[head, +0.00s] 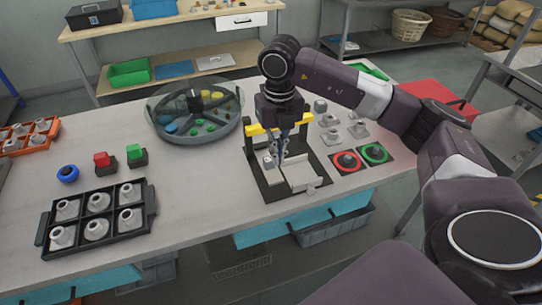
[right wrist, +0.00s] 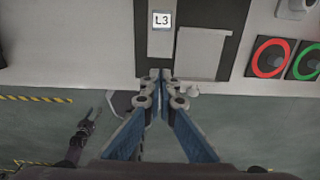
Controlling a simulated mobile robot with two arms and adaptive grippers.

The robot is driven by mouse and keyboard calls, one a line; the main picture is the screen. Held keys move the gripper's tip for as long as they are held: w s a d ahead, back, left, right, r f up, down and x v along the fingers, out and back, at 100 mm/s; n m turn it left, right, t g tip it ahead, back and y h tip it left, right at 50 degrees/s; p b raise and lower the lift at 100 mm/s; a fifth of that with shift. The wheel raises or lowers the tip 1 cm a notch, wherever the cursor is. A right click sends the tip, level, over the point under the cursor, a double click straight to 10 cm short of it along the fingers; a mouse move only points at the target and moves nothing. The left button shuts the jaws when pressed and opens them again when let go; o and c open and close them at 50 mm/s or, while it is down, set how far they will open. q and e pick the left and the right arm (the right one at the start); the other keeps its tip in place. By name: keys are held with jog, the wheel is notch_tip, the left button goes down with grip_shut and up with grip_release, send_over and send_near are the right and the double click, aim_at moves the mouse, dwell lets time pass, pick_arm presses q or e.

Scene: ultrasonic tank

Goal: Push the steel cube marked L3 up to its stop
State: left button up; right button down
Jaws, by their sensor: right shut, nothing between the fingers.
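The steel piece marked L3 (right wrist: 161,42) shows at the top of the right wrist view, its white label upward, on a black base plate (right wrist: 206,12). A pale flat block (right wrist: 182,55) lies to its right. My right gripper (right wrist: 160,74) is shut and empty, its fingertips just below the L3 piece in that view; I cannot tell whether they touch it. In the head view my right gripper (head: 281,162) points down over the fixture and partly hides it. I cannot make out the stop. A dark gripper-like shape, probably my left gripper (right wrist: 90,120), shows over the floor.
A yellow bar (head: 258,129) crosses the back of the fixture. Red (head: 347,161) and green (head: 375,153) ringed pads lie to its right, with grey parts behind. A round clear-covered tray (head: 168,138) and black rack (head: 148,216) stand left. The table's front edge is close.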

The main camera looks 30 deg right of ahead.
aim_at(272, 173)
notch_tip(272, 173, down, 9)
jog(key=p, duration=0.2)
jog(key=shift+s+r+p, duration=0.1)
jog(key=shift+p, duration=0.3)
jog(key=w, duration=0.1)
jog(key=w+p, duration=0.1)
jog(key=w, duration=0.1)
jog(key=shift+d+r, duration=0.2)
jog(key=shift+d, duration=0.1)
jog(key=shift+w+d+f, duration=0.1)
jog(key=shift+w+d, duration=0.05)
jog(key=shift+w, duration=0.4)
